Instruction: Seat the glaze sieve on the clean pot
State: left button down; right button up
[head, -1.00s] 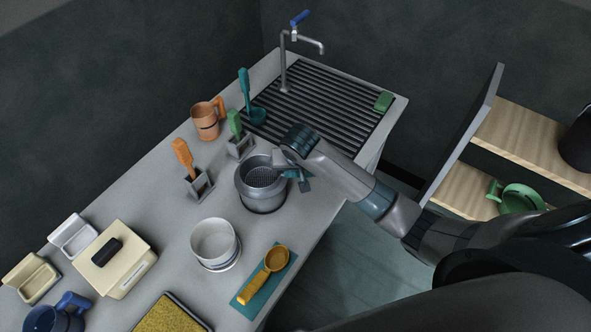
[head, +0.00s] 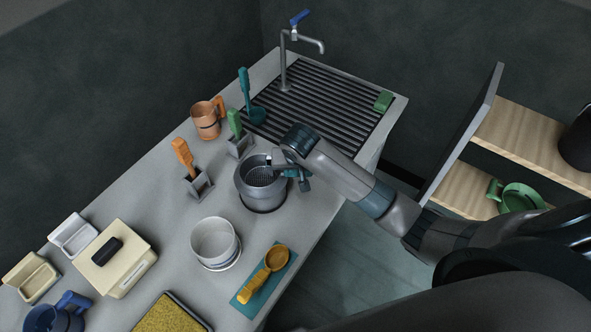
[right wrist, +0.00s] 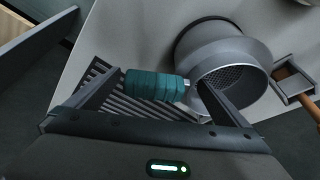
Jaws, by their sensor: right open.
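The glaze sieve (right wrist: 232,72) is a grey ring with a mesh floor and a teal handle (right wrist: 153,86). In the head view its mesh (head: 262,176) shows inside the mouth of a grey pot (head: 260,197) on the counter, and it looks level there. Its lower rim is hidden, so I cannot tell how closely it fits. My right gripper (head: 291,172) is at the handle on the pot's right side. In the right wrist view its fingers (right wrist: 160,98) stand apart, one on each side of the handle, with gaps showing. My left gripper is not in view.
A white pot (head: 213,242) stands in front of the grey pot. A yellow ladle (head: 265,277) lies on a teal mat. Holders with orange (head: 184,157) and green (head: 234,122) handled tools and an orange mug (head: 206,122) stand behind. An open cabinet door (head: 462,135) is at right.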

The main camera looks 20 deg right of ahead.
jog(key=shift+r, duration=0.1)
jog(key=v, duration=0.7)
jog(key=shift+s+r, duration=0.15)
jog(key=shift+r, duration=0.15)
dwell(1.4)
dwell(0.4)
jog(key=v, duration=1.7)
jog(key=shift+s+r, duration=0.15)
dwell(1.0)
